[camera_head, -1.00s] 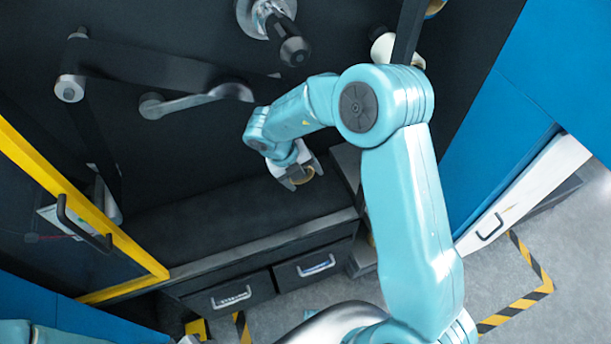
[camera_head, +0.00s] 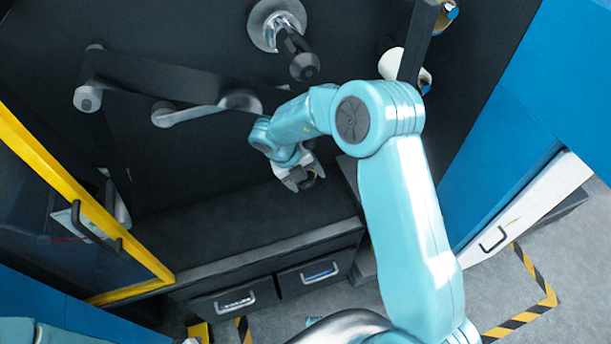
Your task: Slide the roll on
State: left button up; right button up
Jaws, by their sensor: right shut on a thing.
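My right arm comes in from the lower right. Its gripper (camera_head: 304,181) hangs in front of the dark machine panel, above the black ledge, and is shut on a small roll-like thing (camera_head: 307,184). Most of that thing is hidden by the fingers, so its shape is unclear. A shaft with a black cylindrical end (camera_head: 303,66) sticks out from a round metal flange (camera_head: 275,22) above the gripper, well apart from it. A white roll (camera_head: 394,65) sits on the panel to the right, partly behind a dark bar. My left gripper is not in view.
A dark web runs from a roller (camera_head: 88,97) toward a metal arm (camera_head: 205,109) at upper left. A yellow-framed door (camera_head: 75,185) stands at left. Two drawers (camera_head: 308,274) lie below the ledge (camera_head: 220,230). Blue cabinets (camera_head: 510,140) bound the right.

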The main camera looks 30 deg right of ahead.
jog(key=o, duration=1.1)
